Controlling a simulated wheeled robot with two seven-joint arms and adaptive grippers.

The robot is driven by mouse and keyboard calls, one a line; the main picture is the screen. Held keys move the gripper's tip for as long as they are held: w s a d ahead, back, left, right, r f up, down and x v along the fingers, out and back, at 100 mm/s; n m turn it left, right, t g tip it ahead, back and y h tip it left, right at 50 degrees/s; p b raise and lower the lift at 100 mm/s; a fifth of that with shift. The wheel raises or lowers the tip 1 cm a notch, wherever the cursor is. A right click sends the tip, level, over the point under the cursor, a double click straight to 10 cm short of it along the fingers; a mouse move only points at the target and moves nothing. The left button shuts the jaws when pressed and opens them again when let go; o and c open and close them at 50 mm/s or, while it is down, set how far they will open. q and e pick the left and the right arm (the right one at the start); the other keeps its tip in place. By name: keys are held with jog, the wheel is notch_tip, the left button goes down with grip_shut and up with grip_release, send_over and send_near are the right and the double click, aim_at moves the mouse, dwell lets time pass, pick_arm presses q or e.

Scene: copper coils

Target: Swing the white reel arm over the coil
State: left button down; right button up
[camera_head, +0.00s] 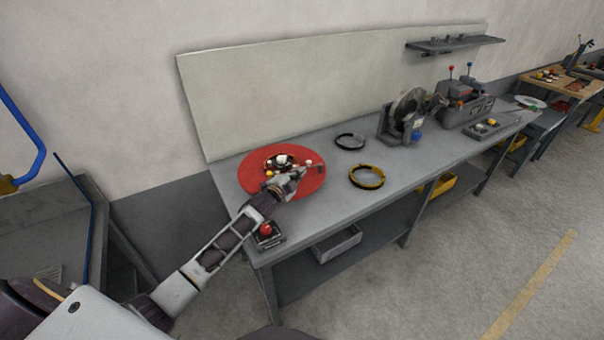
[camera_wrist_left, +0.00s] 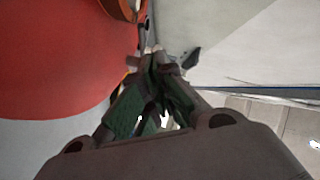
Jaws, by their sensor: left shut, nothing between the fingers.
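The red reel disc (camera_head: 252,176) lies on the left end of the grey bench. A copper coil (camera_head: 269,161) sits around the white hub (camera_head: 282,159) at its middle. The disc (camera_wrist_left: 50,60) and coil edge (camera_wrist_left: 125,9) also show at upper left in the left wrist view. My left gripper (camera_head: 296,174) is over the right part of the disc, beside the coil, and its fingers (camera_wrist_left: 152,54) are shut and empty. A small pale knob and dark piece show right of the gripper; the white reel arm cannot be clearly made out, being partly hidden by the gripper.
A red-button box (camera_head: 266,235) sits at the bench's front left edge. A black ring (camera_head: 350,141) and a yellow-black ring (camera_head: 367,177) lie right of the disc. A machine with a wheel (camera_head: 404,115) stands farther right. A panel (camera_head: 320,88) stands behind the bench.

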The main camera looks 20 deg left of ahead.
pick_arm(q)
jog(key=shift+s+a+r+b, duration=0.2)
jog(key=shift+s+a+b, duration=0.05)
jog(key=shift+s+a, duration=0.9)
jog(key=shift+s+a+r+b, duration=0.15)
jog(key=shift+s+a+b, duration=0.05)
jog(key=shift+s+a, duration=0.9)
jog(key=shift+s+a+r, duration=0.1)
jog(key=shift+s, duration=0.05)
pick_arm(e)
jog(key=shift+s+f, duration=0.1)
jog(key=shift+f, duration=0.4)
